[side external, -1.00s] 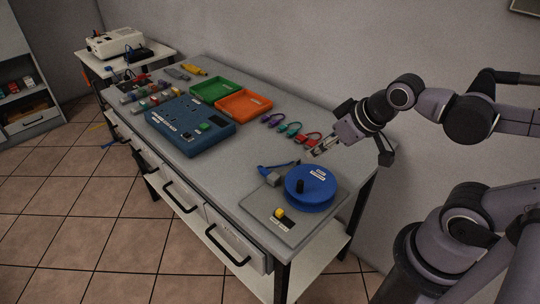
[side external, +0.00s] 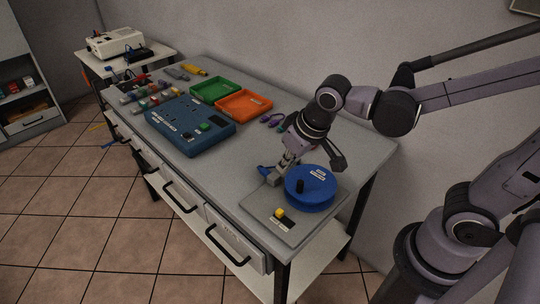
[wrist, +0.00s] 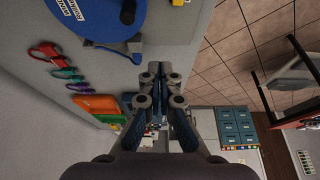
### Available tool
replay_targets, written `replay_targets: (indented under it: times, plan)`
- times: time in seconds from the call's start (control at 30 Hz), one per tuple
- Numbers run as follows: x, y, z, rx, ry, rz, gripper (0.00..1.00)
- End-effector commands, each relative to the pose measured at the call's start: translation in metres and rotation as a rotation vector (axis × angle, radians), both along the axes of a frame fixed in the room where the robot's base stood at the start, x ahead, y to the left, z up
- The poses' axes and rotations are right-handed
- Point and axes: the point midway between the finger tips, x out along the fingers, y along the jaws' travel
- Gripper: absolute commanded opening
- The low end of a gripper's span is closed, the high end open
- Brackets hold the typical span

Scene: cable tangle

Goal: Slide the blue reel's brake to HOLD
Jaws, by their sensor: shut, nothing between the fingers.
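The blue reel (side external: 318,192) lies on a grey base plate (side external: 259,213) at the near right end of the bench, with a black knob (side external: 300,186) on top. A yellow brake slider (side external: 279,213) sits on the plate in front of the reel; its label is too small to read. In the wrist view the reel (wrist: 100,18) is at the top, with a yellow piece (wrist: 178,2) at the edge. My gripper (side external: 284,168) is shut and empty, above the bench just behind and left of the reel. Its fingertips (wrist: 158,70) show closed together in the wrist view.
A blue cable end (side external: 264,170) lies beside my gripper. Behind are a blue panel box (side external: 190,124), an orange tray (side external: 244,103) and a green tray (side external: 212,89). Coloured cable loops (wrist: 50,58) lie near the wall side. The bench left of the plate is clear.

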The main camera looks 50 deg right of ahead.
Motion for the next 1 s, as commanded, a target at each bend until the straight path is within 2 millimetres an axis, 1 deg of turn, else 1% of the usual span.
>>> replay_targets:
  times: [0.03, 0.1, 0.3, 0.47, 0.83, 1.0]
  plan:
    - [0.004, 0.007, -0.005, -0.003, 0.014, 0.002, 0.00]
    - [0.007, 0.014, -0.011, -0.007, 0.031, 0.001, 0.00]
    - [0.011, 0.026, -0.023, -0.015, 0.062, -0.005, 0.00]
    - [0.012, 0.029, -0.025, -0.018, 0.069, -0.006, 0.00]
    - [0.013, 0.028, -0.027, -0.018, 0.069, -0.007, 0.00]
    - [0.017, 0.028, -0.036, -0.018, 0.069, -0.007, 0.00]
